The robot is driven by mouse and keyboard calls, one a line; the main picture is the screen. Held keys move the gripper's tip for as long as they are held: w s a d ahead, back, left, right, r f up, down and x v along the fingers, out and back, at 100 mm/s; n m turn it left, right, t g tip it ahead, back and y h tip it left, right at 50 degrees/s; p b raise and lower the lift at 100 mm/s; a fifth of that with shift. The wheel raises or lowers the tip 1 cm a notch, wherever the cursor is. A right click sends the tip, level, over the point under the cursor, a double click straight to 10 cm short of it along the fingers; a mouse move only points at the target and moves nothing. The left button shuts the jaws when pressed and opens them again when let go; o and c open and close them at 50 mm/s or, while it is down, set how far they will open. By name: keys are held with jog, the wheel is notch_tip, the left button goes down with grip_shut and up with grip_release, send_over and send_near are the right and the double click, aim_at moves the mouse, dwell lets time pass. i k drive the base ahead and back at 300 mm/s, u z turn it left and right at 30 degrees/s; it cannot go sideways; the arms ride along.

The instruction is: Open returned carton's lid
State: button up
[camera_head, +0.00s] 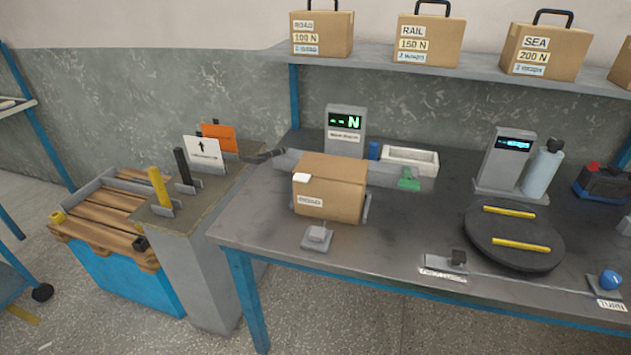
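The returned carton is most likely the brown cardboard box (331,187) standing on the dark workbench (268,240). Its top looks closed. A white tag (301,177) sits at its top left front edge, and a white label (311,201) is on its front face. Thin grey metal parts show beside its right side. My gripper is not in this view.
A small grey block (317,236) stands in front of the box, a display unit (346,131) behind it, and a white tray (409,159) behind right. A round turntable (513,238) with yellow bars is at right. Labelled cartons (428,41) line the shelf above.

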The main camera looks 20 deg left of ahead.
aim_at(343, 168)
jog(key=u, duration=1.6)
jog(key=k, duration=0.85)
jog(key=z, duration=0.4)
jog(key=i, duration=1)
